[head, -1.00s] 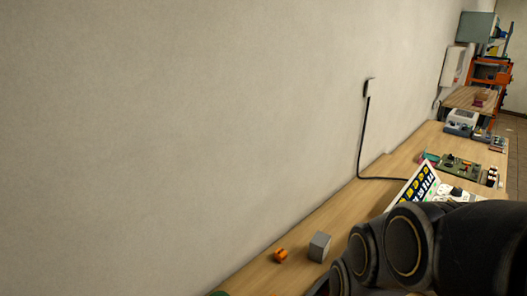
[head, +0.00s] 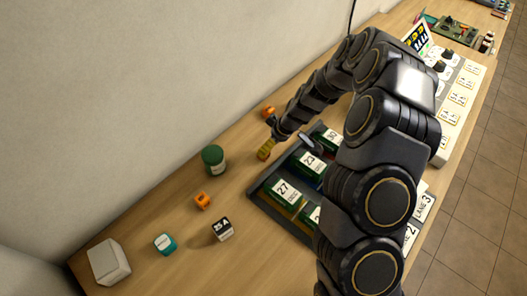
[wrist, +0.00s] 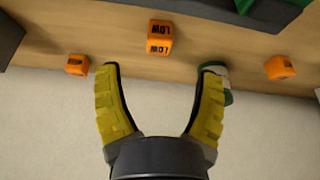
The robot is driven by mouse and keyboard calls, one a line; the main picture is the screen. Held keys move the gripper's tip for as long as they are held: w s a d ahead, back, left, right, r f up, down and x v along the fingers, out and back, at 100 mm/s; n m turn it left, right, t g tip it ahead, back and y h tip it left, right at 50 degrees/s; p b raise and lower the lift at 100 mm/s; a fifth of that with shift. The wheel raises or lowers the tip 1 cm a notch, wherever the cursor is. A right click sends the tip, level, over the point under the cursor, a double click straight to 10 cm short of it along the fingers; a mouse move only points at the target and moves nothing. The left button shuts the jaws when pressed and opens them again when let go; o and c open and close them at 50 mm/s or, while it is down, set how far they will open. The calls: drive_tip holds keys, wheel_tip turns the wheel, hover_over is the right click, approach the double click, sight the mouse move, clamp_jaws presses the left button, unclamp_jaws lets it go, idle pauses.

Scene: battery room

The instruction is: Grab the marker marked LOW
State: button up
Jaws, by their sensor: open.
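An orange cube marker with LOW on it (wrist: 159,38) sits on the wooden bench in the wrist view, ahead of and between my open fingertips, apart from both. A smaller orange cube (wrist: 77,65) at left seems to read LOW too. A third orange cube (wrist: 279,68) is at right, its mark too small to read. The head view shows two orange cubes, one beyond my gripper (head: 268,112) and one nearer (head: 202,200); the central one is not distinguishable there. My gripper (wrist: 160,72) is open and empty; in the head view its yellow finger (head: 265,149) is beside the tray.
A dark tray (head: 275,213) with numbered green blocks lies right of my gripper, partly behind my arm. A green jar (head: 214,160) stands left; it shows behind the right finger (wrist: 227,82). A 25 A block (head: 222,230), teal block (head: 165,244) and pale box (head: 108,262) stand nearer.

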drive_tip(key=x, duration=0.7)
drive_tip(key=shift+f, duration=0.15)
drive_tip(key=shift+c, duration=0.4)
drive_tip(key=c, duration=1)
